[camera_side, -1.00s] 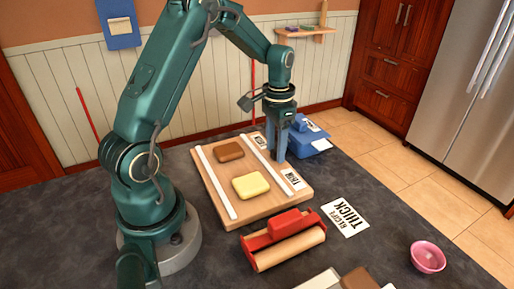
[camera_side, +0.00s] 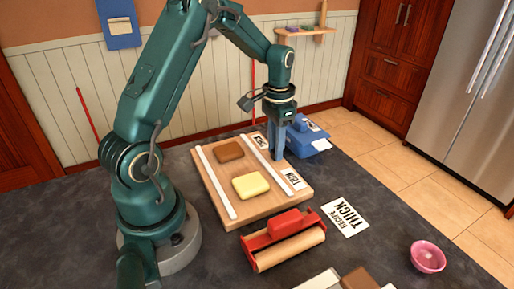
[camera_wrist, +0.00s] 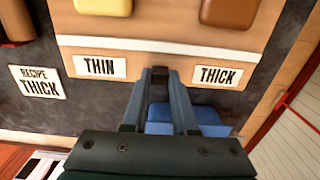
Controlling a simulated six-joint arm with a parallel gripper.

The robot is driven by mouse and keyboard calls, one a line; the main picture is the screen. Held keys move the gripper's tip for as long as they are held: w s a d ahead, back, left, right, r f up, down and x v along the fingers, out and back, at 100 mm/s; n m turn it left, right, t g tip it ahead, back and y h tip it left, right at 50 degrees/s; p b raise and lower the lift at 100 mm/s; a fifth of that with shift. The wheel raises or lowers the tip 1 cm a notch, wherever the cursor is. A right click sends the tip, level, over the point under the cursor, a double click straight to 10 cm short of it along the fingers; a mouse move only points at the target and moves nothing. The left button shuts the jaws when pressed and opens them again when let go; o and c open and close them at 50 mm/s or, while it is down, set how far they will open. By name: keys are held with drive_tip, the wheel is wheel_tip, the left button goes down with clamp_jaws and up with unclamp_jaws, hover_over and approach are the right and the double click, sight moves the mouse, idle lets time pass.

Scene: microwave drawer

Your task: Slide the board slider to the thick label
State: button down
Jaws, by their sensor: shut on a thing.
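The wooden board (camera_side: 262,205) lies on the dark counter with two white rails along it. The thick label (camera_wrist: 215,76) is on the board's edge strip, to the right in the wrist view and at the far end in the side view (camera_side: 260,141). The thin label (camera_wrist: 100,67) is on the left in the wrist view, at the near end in the side view (camera_side: 291,179). My gripper (camera_wrist: 160,76) is shut on the small dark slider (camera_wrist: 160,73), between the two labels and apart from both. The fingers hide most of the slider.
A yellow block (camera_side: 251,186) and a brown block (camera_side: 230,151) lie on the board. A blue object (camera_side: 310,138) stands beside my fingers. A recipe card reading THICK (camera_side: 345,217), a red roller (camera_side: 285,240) and a pink bowl (camera_side: 427,257) are on the counter.

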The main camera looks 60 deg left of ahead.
idle(0.6)
drive_tip(key=shift+a, duration=1.3)
drive_tip(key=c, duration=0.7)
unclamp_jaws()
drive_tip(key=shift+r, duration=2.6)
